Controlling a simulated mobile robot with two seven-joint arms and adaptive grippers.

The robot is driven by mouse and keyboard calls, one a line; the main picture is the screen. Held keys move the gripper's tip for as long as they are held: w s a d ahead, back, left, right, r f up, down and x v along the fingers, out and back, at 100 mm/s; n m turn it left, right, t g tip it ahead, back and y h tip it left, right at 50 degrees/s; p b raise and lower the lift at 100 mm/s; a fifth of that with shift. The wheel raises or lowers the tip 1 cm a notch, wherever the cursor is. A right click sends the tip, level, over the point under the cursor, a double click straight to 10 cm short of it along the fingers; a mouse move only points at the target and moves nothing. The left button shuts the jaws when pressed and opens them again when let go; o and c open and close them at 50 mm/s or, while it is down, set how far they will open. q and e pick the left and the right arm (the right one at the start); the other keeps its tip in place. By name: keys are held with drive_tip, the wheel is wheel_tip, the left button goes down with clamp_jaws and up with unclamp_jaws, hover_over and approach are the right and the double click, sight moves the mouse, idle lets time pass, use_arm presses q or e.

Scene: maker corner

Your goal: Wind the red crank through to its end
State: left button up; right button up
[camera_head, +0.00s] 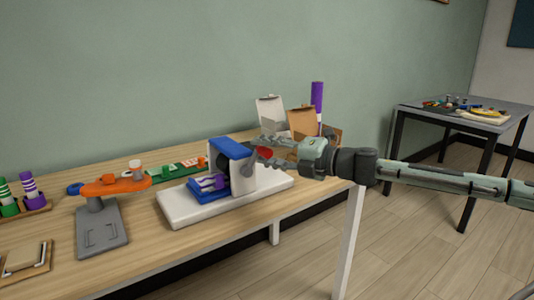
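The red crank (265,153) shows as a small red part at the right side of a white and blue machine (232,151) on a white base (188,212). My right gripper (262,149) reaches in from the right in the head view. Its two fingers are spread, one above and one below the red part, which lies between them. I cannot see a clear touch between fingers and crank. The fingers hide much of the crank and its arm. A blue block with purple parts (210,184) sits at the machine's front left. My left gripper is not in view.
The wooden table (150,247) carries an orange-topped grey stand (103,230), a rack of striped cylinders (30,206) and a green strip (180,170). A second table (505,122) is at the right.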

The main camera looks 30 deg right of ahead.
drive_tip(key=shift+f, duration=0.15)
wheel_tip(320, 180, up, 10)
drive_tip(key=shift+r, duration=0.1)
idle(0.5)
